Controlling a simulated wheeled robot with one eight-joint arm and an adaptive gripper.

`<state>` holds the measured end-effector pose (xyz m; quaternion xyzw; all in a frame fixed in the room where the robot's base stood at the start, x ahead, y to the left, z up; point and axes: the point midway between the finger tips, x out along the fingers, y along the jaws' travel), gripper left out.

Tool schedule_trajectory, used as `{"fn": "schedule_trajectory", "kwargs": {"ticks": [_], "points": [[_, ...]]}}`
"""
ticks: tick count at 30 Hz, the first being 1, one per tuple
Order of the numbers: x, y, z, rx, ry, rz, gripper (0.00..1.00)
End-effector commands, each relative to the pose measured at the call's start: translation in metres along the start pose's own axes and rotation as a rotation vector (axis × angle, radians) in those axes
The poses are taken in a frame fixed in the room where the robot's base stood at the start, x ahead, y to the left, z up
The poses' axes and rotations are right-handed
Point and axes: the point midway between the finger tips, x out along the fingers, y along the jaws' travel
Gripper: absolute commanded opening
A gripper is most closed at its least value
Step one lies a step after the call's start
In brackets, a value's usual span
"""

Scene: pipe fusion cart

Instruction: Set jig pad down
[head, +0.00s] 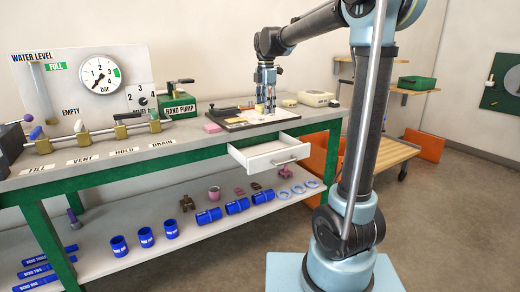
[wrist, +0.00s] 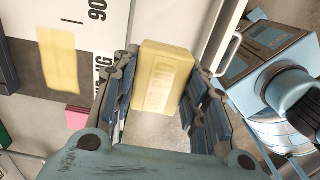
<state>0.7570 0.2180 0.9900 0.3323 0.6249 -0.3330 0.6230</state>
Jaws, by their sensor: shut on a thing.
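The jig pad is a pale yellow block with raised lettering (wrist: 163,75), seen between the fingers in the wrist view. My gripper (wrist: 160,80) is shut on it, one finger along each long side. In the head view my gripper (head: 265,103) points down over the bench, low above the dark-and-white board (head: 236,122). The pad is small and partly hidden by the fingers there. I cannot tell whether its underside touches anything. A flat yellow rectangle (wrist: 60,60) shows on the board's dark strip, left of the gripper in the wrist view.
An open white drawer (head: 270,156) juts from the bench front below the gripper. A pink block (head: 212,128) lies left of the board. A cream item (head: 289,102) and a cream device (head: 316,98) stand right. The hand pump (head: 179,106) is farther left.

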Motion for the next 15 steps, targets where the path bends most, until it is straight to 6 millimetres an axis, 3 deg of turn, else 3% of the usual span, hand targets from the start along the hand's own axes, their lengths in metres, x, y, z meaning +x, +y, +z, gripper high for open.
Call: {"fn": "schedule_trajectory", "kwargs": {"ticks": [15], "points": [[0.104,0.0,0.0,-0.001,0.0,0.0,0.18]]}}
